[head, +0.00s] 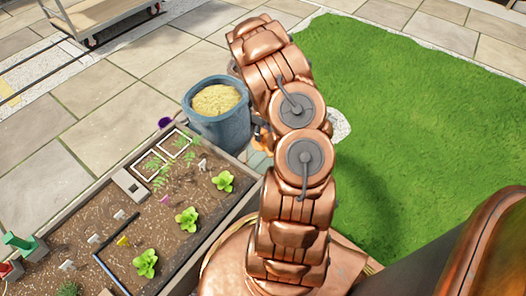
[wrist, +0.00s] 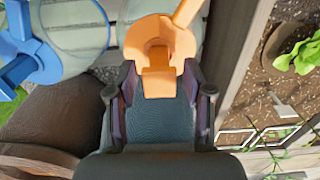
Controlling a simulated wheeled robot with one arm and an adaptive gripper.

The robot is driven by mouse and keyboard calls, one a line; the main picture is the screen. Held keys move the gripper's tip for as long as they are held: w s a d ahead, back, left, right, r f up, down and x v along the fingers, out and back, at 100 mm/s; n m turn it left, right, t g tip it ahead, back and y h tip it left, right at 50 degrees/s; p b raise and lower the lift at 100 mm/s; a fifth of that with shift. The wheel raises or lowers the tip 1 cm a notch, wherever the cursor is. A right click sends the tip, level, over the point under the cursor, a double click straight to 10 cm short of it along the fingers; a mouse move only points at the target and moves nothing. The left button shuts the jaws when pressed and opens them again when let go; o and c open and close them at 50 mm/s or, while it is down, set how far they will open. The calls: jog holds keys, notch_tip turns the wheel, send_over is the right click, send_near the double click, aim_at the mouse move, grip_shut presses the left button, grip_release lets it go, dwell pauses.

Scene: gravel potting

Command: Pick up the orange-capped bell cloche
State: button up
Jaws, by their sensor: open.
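The orange cap (wrist: 150,30) of the bell cloche shows at the top centre of the wrist view, with an upright orange grip and an arm reaching to the upper right. Its glass body is mostly hidden under the cap and my gripper. My gripper (wrist: 164,84) is open, its two fingers on either side of the front end of the orange part; I cannot tell whether they touch it. In the head view only a bit of orange (head: 262,136) shows beside my arm, which hides the gripper.
A blue-capped cloche (wrist: 22,50) stands close at the left in the wrist view. A blue tub (head: 218,128) of pale grain is near my arm. A planter bed (head: 120,262) with plants and labels lies left; grass (head: 400,120) is open to the right.

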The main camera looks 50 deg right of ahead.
notch_tip(320, 180, down, 2)
jog(key=c, duration=0.8)
